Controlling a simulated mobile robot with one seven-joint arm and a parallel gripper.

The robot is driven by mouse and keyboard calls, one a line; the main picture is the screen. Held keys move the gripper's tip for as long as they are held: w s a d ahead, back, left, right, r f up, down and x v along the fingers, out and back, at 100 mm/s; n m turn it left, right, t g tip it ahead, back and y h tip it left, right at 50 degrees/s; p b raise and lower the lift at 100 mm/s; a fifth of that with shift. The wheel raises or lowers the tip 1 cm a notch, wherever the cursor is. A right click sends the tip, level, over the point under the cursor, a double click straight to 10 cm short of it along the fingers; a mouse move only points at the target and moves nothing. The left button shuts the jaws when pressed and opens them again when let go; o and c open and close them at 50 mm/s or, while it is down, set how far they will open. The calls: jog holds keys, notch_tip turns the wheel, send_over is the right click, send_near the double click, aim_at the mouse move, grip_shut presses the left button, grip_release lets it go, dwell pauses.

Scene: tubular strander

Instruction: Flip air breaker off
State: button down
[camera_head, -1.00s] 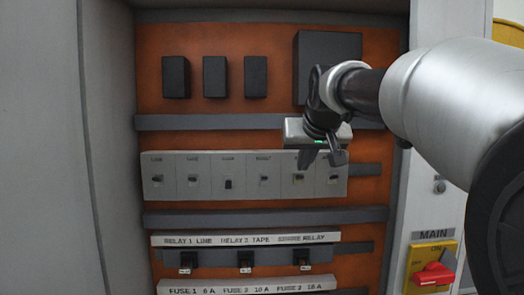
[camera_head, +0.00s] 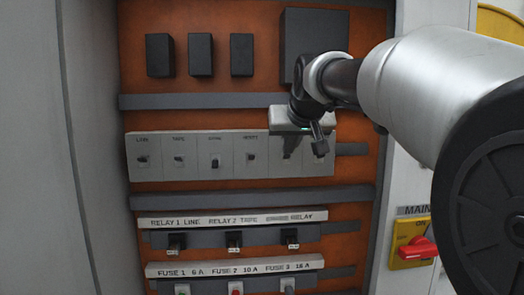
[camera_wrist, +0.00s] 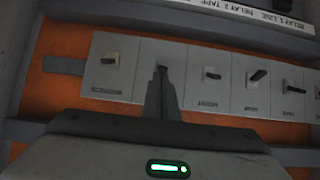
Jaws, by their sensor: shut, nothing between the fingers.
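A light grey row of breakers (camera_head: 198,162) crosses the orange back panel. The first two labels read LINE and TAPE; I cannot make out one that reads AIR. In the head view my gripper (camera_head: 319,150) hangs in front of the two right-hand breakers and partly hides them. In the wrist view the row (camera_wrist: 180,75) appears turned upside down. There my gripper (camera_wrist: 161,80) is shut and empty, its narrow fingertips overlapping the second breaker from the left. I cannot tell whether they touch its toggle (camera_wrist: 162,69). The third breaker's toggle (camera_head: 215,163) sits lower than its neighbours'.
Grey ducts (camera_head: 200,101) run above and below the row. Relays (camera_head: 234,239) and fuses (camera_head: 236,289) sit lower. Several black boxes (camera_head: 200,55) are above. A red MAIN switch (camera_head: 418,249) is at the lower right. A cabinet wall (camera_head: 88,150) stands at the left.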

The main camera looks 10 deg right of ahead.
aim_at(288, 158)
jog(key=shift+s+f+t+b, duration=0.15)
jog(key=shift+f+t+b, duration=0.2)
jog(key=shift+b, duration=0.95)
jog(key=f+t+b, duration=0.1)
jog(key=b, duration=0.3)
jog(key=f+t+b, duration=0.1)
jog(key=b, duration=0.3)
jog(key=shift+s, duration=0.35)
jog(key=t+b, duration=0.1)
jog(key=b, duration=0.2)
jog(key=t+b, duration=0.1)
jog(key=b, duration=0.2)
jog(key=shift+s+f, duration=0.3)
jog(key=shift+r+t, duration=0.25)
jog(key=shift+r, duration=0.3)
jog(key=shift+f, duration=0.1)
